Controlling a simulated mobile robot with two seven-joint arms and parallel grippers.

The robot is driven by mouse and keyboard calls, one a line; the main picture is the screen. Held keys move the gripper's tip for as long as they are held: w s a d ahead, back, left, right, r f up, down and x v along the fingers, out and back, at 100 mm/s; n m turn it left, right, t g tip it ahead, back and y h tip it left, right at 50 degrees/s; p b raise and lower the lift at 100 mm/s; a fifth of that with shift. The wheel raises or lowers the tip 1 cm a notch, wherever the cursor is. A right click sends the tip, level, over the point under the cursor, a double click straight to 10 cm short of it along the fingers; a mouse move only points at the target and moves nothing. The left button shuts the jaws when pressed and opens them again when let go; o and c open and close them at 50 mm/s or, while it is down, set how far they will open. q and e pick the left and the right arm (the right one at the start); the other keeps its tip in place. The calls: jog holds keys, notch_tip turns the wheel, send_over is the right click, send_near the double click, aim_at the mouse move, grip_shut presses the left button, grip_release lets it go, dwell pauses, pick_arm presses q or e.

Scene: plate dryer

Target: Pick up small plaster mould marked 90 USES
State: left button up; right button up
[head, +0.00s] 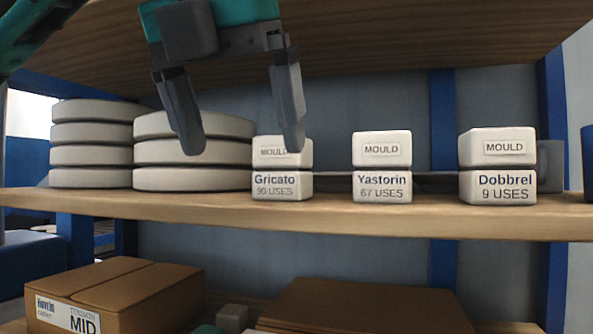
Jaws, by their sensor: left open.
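The small plaster mould marked "Gricato 90 USES" (283,186) stands on the wooden shelf (330,217), left of two similar moulds. It is a white two-part block with "MOULD" on its upper half. My left gripper (243,148) is open and empty, pointing down from above. Its right finger overlaps the upper half of this mould in the picture and hides part of the word. Its left finger is in front of the stacked white discs. I cannot tell whether the right finger touches the mould. My right gripper is not in view.
A mould marked "Yastorin 67 USES" (382,187) and one marked "Dobbrel 9 USES" (497,187) stand to the right, with gaps between. Stacked white discs (190,179) stand close on the left. Another shelf board (400,40) is overhead. Cardboard boxes (130,290) sit below.

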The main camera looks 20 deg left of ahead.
aim_at(275, 144)
pick_arm(q)
jog(key=w+p, duration=0.2)
jog(key=w, duration=0.6)
jog(key=shift+w+d+r, duration=0.1)
jog(key=shift+w+d, duration=0.05)
jog(key=shift+w, duration=0.05)
jog(key=w+p, duration=0.1)
jog(key=w, duration=0.1)
jog(key=shift+w+r+p, duration=0.1)
jog(key=shift+w+p, duration=0.2)
jog(key=x, duration=0.2)
jog(key=shift+w+d, duration=0.1)
jog(key=shift+w, duration=0.3)
jog(key=shift+w+f, duration=0.2)
jog(key=shift+f, duration=0.4)
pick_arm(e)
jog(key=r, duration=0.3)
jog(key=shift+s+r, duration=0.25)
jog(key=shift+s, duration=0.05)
pick_arm(q)
jog(key=shift+c, duration=0.4)
jog(key=c, duration=1.2)
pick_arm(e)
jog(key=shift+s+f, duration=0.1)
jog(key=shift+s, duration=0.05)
